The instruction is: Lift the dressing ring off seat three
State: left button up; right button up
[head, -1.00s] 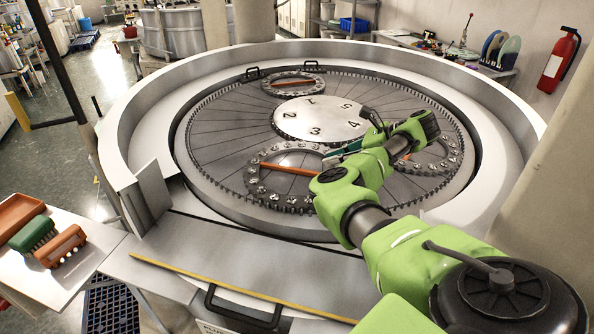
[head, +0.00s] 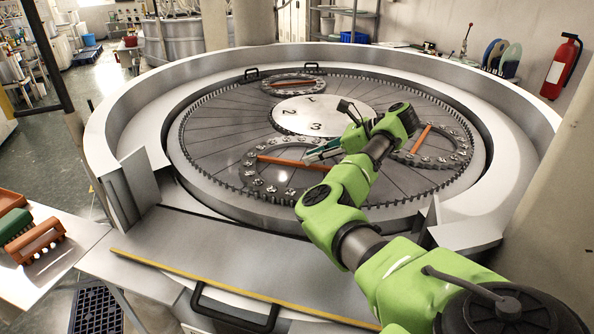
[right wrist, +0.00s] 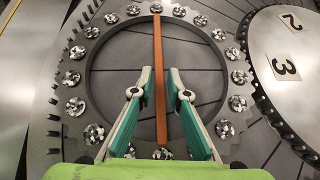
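A toothed ring with an orange bar across it (head: 290,162) lies flat on the grey slotted plate, in front of the numeral 3 on the central disc (head: 300,107). In the right wrist view, the ring (right wrist: 92,52) carries shiny studs, and its orange bar (right wrist: 158,45) runs up the middle. My right gripper (head: 312,155) is above the ring's inner right side. In the right wrist view its teal fingers (right wrist: 160,82) are open, with the bar showing between them and a gap on each side. Its height above the bar is hard to tell. My left gripper is out of view.
Two similar rings lie on the plate, one at the back (head: 293,84) and one at the right (head: 440,155). A raised pale rim (head: 105,140) surrounds the plate. A side table (head: 60,270) with orange and green brushes stands at the left.

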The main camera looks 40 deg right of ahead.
aim_at(301, 163)
jog(key=p+x, duration=0.2)
jog(key=x, duration=0.2)
jog(key=shift+a+r, duration=0.15)
jog(key=shift+w+f, duration=0.2)
jog(key=shift+f, duration=0.05)
jog(key=shift+s, duration=0.1)
grip_shut()
jog(key=shift+r, duration=0.2)
